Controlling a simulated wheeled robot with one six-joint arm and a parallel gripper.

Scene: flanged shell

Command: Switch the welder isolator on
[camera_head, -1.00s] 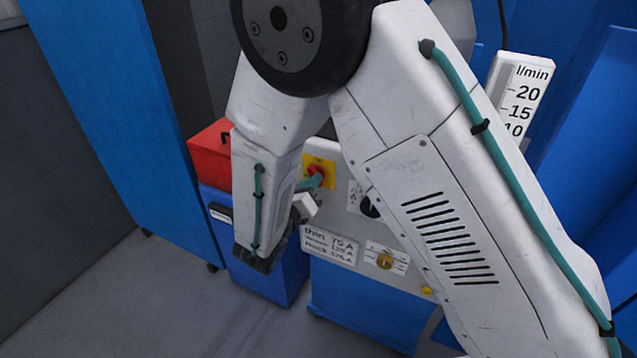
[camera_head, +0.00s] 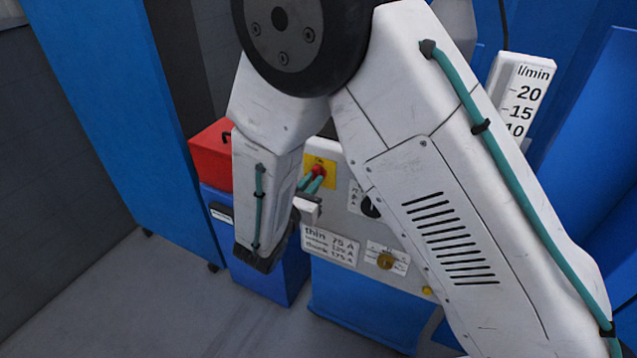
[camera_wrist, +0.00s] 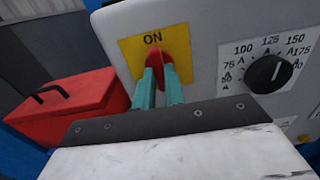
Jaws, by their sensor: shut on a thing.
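The welder isolator is a red rotary handle (camera_wrist: 154,64) on a yellow plate (camera_wrist: 128,47) with the word ON above it. In the head view the red handle (camera_head: 319,169) shows on the grey welder panel. My gripper (camera_wrist: 159,80) has its teal fingers on either side of the handle and is shut on it. In the head view my gripper (camera_head: 314,178) reaches the isolator from below left. The handle appears about upright, towards ON. Its lower part is hidden by the fingers, and so is any lower label.
A black current dial (camera_wrist: 269,74) sits right of the isolator. Below are a thickness chart (camera_head: 330,246) and a brass knob (camera_head: 385,261). A red toolbox (camera_wrist: 68,105) stands left on a blue cabinet (camera_head: 263,270). A flow gauge (camera_head: 523,95) is at the right.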

